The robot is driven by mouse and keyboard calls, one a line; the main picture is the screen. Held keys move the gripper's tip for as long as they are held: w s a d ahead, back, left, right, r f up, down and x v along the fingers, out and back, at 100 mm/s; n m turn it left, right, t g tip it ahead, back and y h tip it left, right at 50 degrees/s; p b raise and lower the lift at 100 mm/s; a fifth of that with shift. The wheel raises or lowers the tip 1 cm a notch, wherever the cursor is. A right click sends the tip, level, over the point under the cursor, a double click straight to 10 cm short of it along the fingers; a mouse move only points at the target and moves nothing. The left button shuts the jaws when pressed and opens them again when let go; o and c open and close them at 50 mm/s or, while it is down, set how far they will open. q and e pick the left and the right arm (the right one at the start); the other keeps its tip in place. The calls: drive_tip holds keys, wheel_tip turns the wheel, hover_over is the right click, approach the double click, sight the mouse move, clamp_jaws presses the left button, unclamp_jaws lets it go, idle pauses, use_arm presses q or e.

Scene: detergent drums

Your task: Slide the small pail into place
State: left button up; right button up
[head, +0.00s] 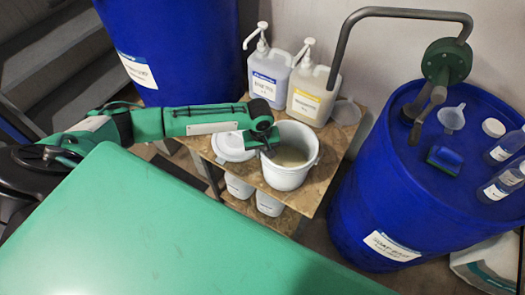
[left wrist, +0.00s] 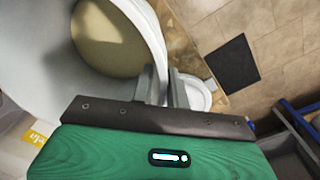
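The small white pail (head: 287,173), open and holding a beige content, stands upright on the wooden stand's top (head: 333,148). It fills the upper left of the left wrist view (left wrist: 152,30). My left gripper (head: 262,146) reaches in from the left at the pail's rim. In the left wrist view its fingers (left wrist: 165,88) straddle the rim, one inside the pail and one outside, close together with the wall between them. The fingertips are partly hidden. My right gripper is in neither view.
A white lidded tub (head: 232,147) stands left of the pail. Two pump bottles (head: 268,75) and a clear cup (head: 346,112) stand behind. Blue drums flank the stand, the right one (head: 375,215) carrying a pump, funnel and bottles. More tubs (head: 240,187) sit on the lower shelf.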

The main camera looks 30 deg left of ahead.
use_arm(q)
drive_tip(key=o, duration=0.3)
drive_tip(key=shift+r, duration=0.15)
wheel_tip(320, 180, up, 14)
drive_tip(key=b, duration=0.1)
drive_tip(key=shift+s+a+f+b, duration=0.2)
drive_tip(key=shift+a+b, duration=0.05)
drive_tip(key=shift+b, duration=0.1)
drive_tip(key=shift+f, duration=0.1)
